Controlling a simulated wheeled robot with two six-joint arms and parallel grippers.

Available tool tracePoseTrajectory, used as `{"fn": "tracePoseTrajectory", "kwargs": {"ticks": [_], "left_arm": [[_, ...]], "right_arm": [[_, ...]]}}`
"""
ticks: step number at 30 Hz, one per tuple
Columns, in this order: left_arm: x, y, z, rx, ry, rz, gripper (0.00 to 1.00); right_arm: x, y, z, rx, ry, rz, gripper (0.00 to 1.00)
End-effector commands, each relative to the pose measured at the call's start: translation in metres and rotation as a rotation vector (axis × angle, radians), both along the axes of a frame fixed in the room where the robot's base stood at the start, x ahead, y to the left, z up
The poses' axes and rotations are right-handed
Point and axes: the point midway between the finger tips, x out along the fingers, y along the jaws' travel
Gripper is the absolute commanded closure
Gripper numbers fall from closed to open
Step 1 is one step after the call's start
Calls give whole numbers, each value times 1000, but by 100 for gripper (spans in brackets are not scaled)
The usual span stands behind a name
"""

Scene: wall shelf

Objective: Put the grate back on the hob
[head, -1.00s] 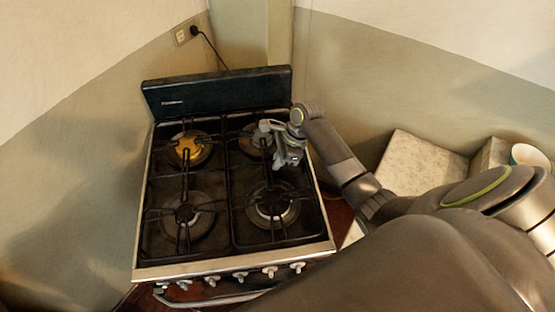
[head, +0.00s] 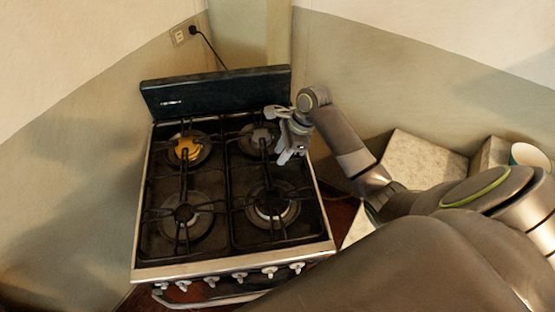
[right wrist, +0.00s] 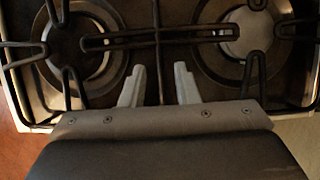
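The stove's hob (head: 230,262) has a black right grate (head: 264,180) lying over its two right burners. The black left grate (head: 184,185) lies over the two left burners. My right gripper (head: 289,157) is over the right side of the hob, near the rear right burner. In the right wrist view its two pale fingers (right wrist: 158,86) are apart, with a dark grate bar (right wrist: 157,50) showing between and beyond them. The fingers hold nothing that I can see. I cannot tell the exact height above the grate. My left gripper is not in view.
The stove's dark back panel (head: 215,92) rises behind the hob. Knobs (head: 240,277) line the front. A pale block (head: 425,155) and a white cup (head: 528,157) stand to the right. A wall socket (head: 180,36) is behind.

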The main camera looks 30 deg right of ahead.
Motion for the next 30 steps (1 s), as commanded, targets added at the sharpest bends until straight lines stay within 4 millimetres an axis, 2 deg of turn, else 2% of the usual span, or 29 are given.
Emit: {"fn": "tracePoseTrajectory", "kwargs": {"ticks": [6,12,17,30], "left_arm": [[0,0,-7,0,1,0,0],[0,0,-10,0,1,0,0],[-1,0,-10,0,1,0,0],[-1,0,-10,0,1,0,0]], "right_arm": [[-5,-18,43,-4,-3,0,72],[-9,-27,66,-2,-1,-1,72],[-10,-28,72,0,1,0,72],[-10,-28,72,0,1,-1,72]]}}
